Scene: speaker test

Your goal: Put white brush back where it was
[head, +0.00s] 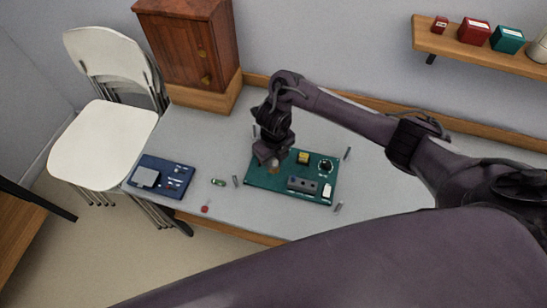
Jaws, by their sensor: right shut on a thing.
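My right gripper (271,163) points down over the left part of a green board (262,181) on the grey table. It is shut on a small tan thing (273,169) close to the board's surface. The thing is mostly hidden by the gripper, and I cannot tell whether it touches the board. I cannot make out a white brush for certain. A small white piece (327,190) sits at the board's right side. My left gripper is not in view.
The board also carries a yellow block (303,157) and a grey connector block (302,184). A blue board (163,178) lies at the table's left. A small green-and-white cylinder (218,182) and a red piece (205,208) lie between. A wooden cabinet (185,45) stands behind.

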